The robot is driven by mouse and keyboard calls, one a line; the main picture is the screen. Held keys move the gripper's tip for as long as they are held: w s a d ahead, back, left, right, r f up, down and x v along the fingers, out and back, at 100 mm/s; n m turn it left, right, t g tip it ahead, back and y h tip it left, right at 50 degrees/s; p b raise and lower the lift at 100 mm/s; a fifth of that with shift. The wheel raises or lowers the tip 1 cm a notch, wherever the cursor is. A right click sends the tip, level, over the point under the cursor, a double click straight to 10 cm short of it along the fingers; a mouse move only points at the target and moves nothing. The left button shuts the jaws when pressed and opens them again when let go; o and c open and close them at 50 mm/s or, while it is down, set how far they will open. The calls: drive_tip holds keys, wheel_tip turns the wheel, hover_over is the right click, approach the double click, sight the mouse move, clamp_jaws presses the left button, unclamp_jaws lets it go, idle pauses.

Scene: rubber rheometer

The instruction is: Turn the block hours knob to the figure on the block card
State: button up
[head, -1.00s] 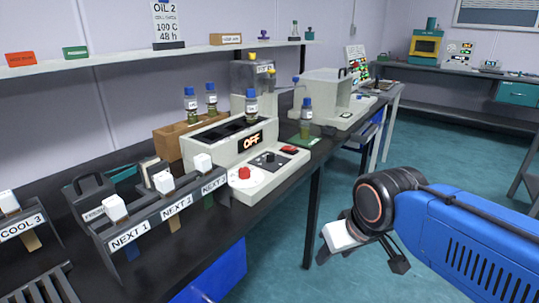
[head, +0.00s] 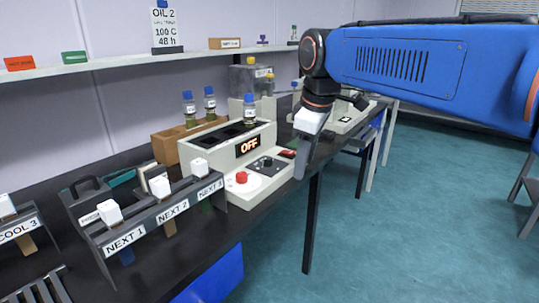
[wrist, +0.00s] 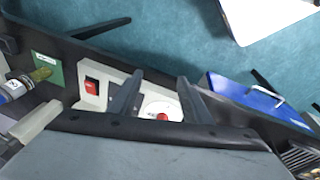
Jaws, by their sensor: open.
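The block heater (head: 229,148) stands on the dark bench with its display reading OFF. Its sloped front has a red knob (head: 241,177) on a white dial and a black knob (head: 268,161) on a dark panel; no label tells me which sets hours. The red knob also shows between my fingers in the wrist view (wrist: 162,115). A card on the shelf (head: 166,28) reads OIL 2, 100 C, 48 h. My gripper (head: 301,172) is open and empty, pointing down off the heater's front right corner, apart from both knobs.
A red switch (wrist: 91,87) sits at the heater's end. A vial (wrist: 14,87) lies toward the left in the wrist view, by a green pad (wrist: 48,70). A rack labelled NEXT 1 to NEXT 3 (head: 165,213) stands left of the heater.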

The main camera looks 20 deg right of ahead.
drive_tip(key=w+a+r+n+g, duration=0.1)
drive_tip(key=w+a+r+n, duration=0.1)
drive_tip(key=w+r+n, duration=0.6)
drive_tip(key=n+g, duration=0.1)
drive_tip(key=n, duration=0.1)
approach(268, 158)
drive_tip(key=f, duration=0.8)
drive_tip(key=shift+w+a+f, duration=0.1)
drive_tip(key=shift+w+f, duration=0.2)
drive_tip(key=shift+w, duration=0.05)
drive_tip(key=c, duration=1)
drive_tip(key=shift+c, duration=0.2)
